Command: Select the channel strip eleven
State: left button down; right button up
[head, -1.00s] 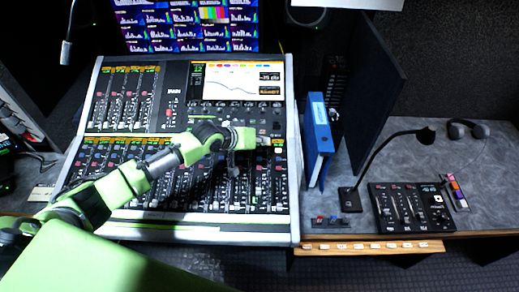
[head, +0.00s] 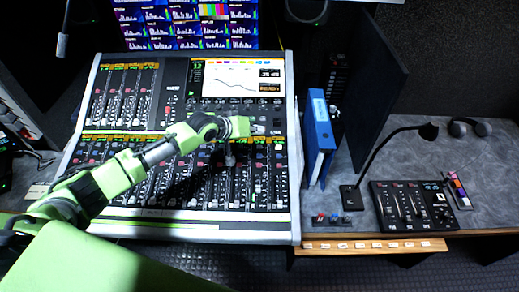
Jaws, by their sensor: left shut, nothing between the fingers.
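The mixing console (head: 125,226) fills the middle of the head view, with a lower bank of channel strips (head: 200,185) and a lit screen (head: 240,78) at its upper right. My left gripper (head: 262,130) is shut and empty. It is over the right part of the console, at the top edge of the lower strip bank, below the screen. My forearm hides several strip tops. Strip numbers are too small to read, and I cannot tell whether the fingertips touch a button. My right gripper is not in view.
A blue binder (head: 319,140) stands right of the console. A gooseneck microphone (head: 388,150), a small fader panel (head: 412,208) and headphones (head: 470,127) are on the right desk. A monitor wall (head: 188,25) is behind the console.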

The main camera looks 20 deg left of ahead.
pick_arm(q)
jog(key=b, duration=0.5)
send_near(265, 144)
jog(key=w, duration=0.1)
jog(key=w+d, duration=0.1)
jog(key=w, duration=0.1)
jog(key=shift+w+d+f, duration=0.15)
jog(key=shift+d+f, duration=0.25)
jog(key=shift+w+f+b, duration=0.15)
jog(key=shift+f+b, duration=0.25)
jog(key=shift+f, duration=0.1)
jog(key=shift+f, duration=0.15)
jog(key=shift+a+f, duration=0.1)
jog(key=shift+f, duration=0.15)
jog(key=shift+f+b, duration=0.45)
jog(key=shift+b, duration=0.05)
dwell(0.4)
dwell(0.4)
jog(key=shift+r+p, duration=0.9)
jog(key=shift+p, duration=0.1)
